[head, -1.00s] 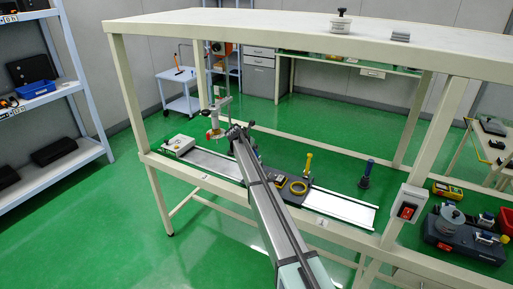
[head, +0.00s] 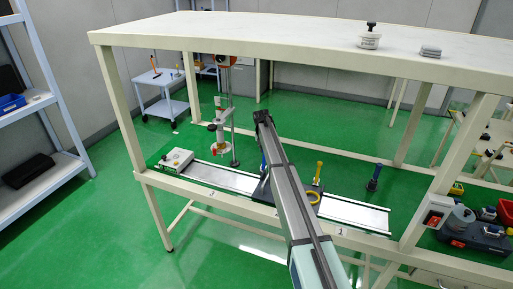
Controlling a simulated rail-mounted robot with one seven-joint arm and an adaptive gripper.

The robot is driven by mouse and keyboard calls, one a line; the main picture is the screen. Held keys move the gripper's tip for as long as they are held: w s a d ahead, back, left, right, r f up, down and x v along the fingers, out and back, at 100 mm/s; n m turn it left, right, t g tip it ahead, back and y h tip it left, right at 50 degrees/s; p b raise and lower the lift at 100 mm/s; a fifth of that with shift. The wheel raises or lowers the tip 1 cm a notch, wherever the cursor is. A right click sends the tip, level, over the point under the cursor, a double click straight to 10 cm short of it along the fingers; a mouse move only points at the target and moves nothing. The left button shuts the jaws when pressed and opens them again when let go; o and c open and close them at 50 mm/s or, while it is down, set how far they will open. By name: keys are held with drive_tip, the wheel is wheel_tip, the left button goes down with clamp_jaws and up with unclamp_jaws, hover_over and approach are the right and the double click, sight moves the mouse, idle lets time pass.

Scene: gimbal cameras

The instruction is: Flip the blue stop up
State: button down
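A blue upright piece (head: 263,163) shows just left of my arm, over a dark block (head: 262,189) on the rail; my arm partly hides both. A second, darker blue upright piece (head: 374,178) stands on the bench right of the arm. I cannot tell for certain which of the two is the blue stop. A yellow upright piece (head: 319,172) and a yellow ring (head: 314,197) are at the dark block's right side. My arm reaches over the bench and ends in a dark joint above the rail. My gripper cannot be made out; the arm seems to hide it.
A pale rail (head: 225,178) runs along the bench, with a grey box (head: 177,160) at its left end. A stand (head: 222,130) rises behind it. A white upper shelf (head: 290,35) overhangs the bench. A red switch box (head: 434,218) is on the right post.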

drive_tip(key=shift+w+d, duration=0.1)
drive_tip(key=shift+w, duration=0.2)
drive_tip(key=c, duration=1.1)
unclamp_jaws()
drive_tip(key=shift+c, duration=0.2)
drive_tip(key=shift+o, duration=1.2)
drive_tip(key=shift+d+f, duration=0.1)
drive_tip(key=shift+f, duration=0.05)
drive_tip(key=v, duration=1.2)
drive_tip(key=shift+w, duration=0.15)
